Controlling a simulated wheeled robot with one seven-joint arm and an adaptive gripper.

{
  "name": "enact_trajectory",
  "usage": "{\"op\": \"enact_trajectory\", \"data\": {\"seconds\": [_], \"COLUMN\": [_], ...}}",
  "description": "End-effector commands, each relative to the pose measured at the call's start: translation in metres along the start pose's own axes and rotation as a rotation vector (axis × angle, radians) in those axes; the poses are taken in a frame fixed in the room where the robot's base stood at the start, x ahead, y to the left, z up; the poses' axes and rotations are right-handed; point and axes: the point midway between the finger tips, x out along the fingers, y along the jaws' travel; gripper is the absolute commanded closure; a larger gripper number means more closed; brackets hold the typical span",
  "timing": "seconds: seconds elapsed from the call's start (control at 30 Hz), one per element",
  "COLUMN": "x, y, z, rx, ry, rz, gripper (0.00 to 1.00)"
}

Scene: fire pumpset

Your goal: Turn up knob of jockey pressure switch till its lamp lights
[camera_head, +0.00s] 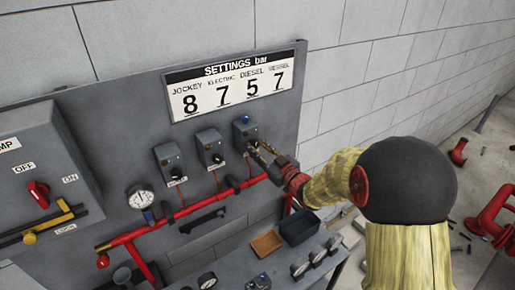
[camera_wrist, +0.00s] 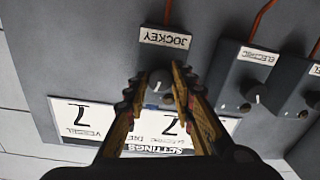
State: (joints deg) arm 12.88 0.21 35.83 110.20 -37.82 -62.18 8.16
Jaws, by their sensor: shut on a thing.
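The jockey pressure switch (camera_head: 241,131) is the rightmost of three small grey boxes on the panel in the head view. Its JOCKEY label (camera_wrist: 165,38) appears upside down in the wrist view. Its dark round knob (camera_wrist: 160,79) with a light mark lies between the fingers of my gripper (camera_wrist: 157,86), which is shut on it. In the head view my gripper (camera_head: 256,148) reaches the box from the right and hides the knob. A small blue part (camera_head: 245,119) shows on the box's top; I cannot tell whether it is a lit lamp.
Two similar switches (camera_head: 210,147) (camera_head: 169,160) stand to the left, with red pipes (camera_head: 200,205) and a gauge (camera_head: 141,198) below. The settings sign (camera_head: 233,84) above reads jockey 8, electric 7, diesel 5, vessel 7. Two trays (camera_head: 303,226) (camera_head: 267,243) sit lower down.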

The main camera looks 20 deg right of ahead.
Motion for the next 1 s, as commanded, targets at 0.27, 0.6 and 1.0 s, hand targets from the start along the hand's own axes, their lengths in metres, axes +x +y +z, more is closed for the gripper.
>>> {"op": "enact_trajectory", "data": {"seconds": [0.27, 0.6, 1.0], "x": [0.0000, 0.0000, 0.0000], "y": [-0.0003, -0.0001, 0.0000], "z": [0.0009, 0.0001, 0.0001], "rx": [0.037, 0.088, 0.087], "ry": [0.002, 0.003, 0.003], "rz": [0.000, 0.000, 0.000], "gripper": [1.00, 1.00, 0.57]}}
